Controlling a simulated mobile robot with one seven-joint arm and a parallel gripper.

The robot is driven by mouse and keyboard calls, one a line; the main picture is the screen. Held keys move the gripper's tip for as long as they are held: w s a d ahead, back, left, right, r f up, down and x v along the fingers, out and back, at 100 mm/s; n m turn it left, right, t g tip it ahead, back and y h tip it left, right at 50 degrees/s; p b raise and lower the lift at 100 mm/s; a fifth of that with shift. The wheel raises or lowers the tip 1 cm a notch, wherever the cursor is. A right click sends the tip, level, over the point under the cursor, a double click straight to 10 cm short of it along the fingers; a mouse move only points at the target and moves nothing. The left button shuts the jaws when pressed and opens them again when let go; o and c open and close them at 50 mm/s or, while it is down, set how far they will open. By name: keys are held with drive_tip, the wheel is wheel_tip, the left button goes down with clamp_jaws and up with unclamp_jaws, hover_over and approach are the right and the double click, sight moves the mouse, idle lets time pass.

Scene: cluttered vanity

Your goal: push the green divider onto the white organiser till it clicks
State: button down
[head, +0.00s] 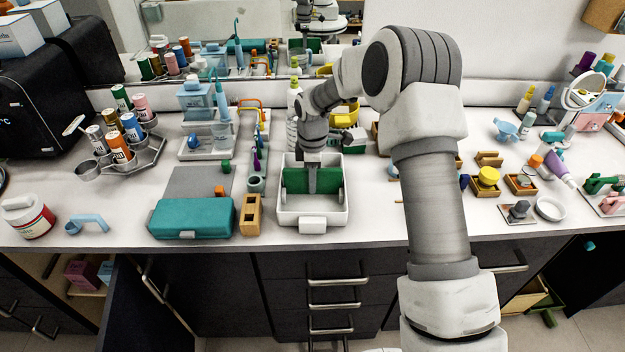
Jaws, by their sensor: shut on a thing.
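The white organiser (286,214) is an open tray near the front of the counter, in the middle of the head view. The green divider (328,181) stands upright, crosswise inside the organiser's outline, toward its back. My gripper (312,186) reaches down from above and is shut on the green divider at about its middle. My gripper hides part of the divider's face. I cannot tell whether the divider's lower edge is fully seated in the organiser.
A teal case (192,218) and a wooden block with holes (251,214) stand left of the organiser. Small wooden trays and a yellow-topped jar (488,176) lie to the right. The counter between has bare room.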

drive_tip(key=shift+f, duration=0.2)
drive_tip(key=c, duration=1.1)
unclamp_jaws()
drive_tip(key=shift+o, duration=0.4)
drive_tip(key=o, duration=0.5)
drive_tip(key=shift+r, duration=0.15)
wheel_tip(320, 180, up, 17)
drive_tip(key=shift+r+p, duration=0.15)
drive_tip(key=shift+p, duration=0.25)
